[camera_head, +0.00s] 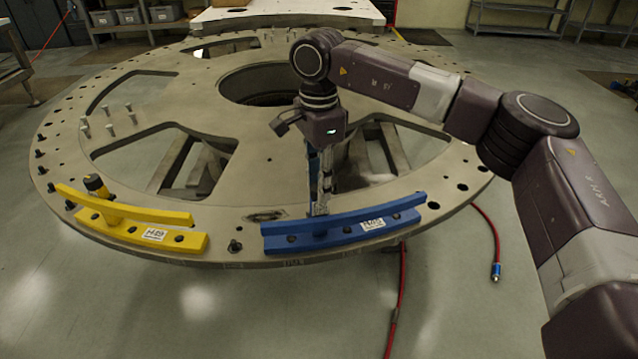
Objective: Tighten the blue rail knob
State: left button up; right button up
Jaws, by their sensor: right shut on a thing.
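The blue rail (350,232) lies on the front edge of the large round turret plate (270,185), with a white label at its right. My right gripper (321,203) points down at the back middle of this rail, from my arm that comes in from the right. Its fingers are shut at the place of the blue rail knob. The knob itself is mostly hidden by the fingers, so its seating cannot be told. My left gripper is not in view.
A yellow rail (145,228) with a black-topped yellow knob (97,186) lies to the left on the plate. Several metal pins (110,118) stand further back. A red hose (484,222) hangs at the right. Shelves with grey bins (130,15) stand behind.

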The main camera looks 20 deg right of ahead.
jog(key=m, duration=0.4)
jog(key=shift+m+b, duration=0.3)
jog(key=shift+b, duration=0.1)
jog(key=m, duration=0.3)
jog(key=shift+m+b, duration=0.3)
jog(key=shift+m, duration=0.1)
jog(key=m, duration=0.3)
jog(key=shift+r+m+b, duration=0.1)
jog(key=shift+m+b, duration=0.35)
jog(key=shift+m, duration=1.55)
jog(key=o, duration=1.2)
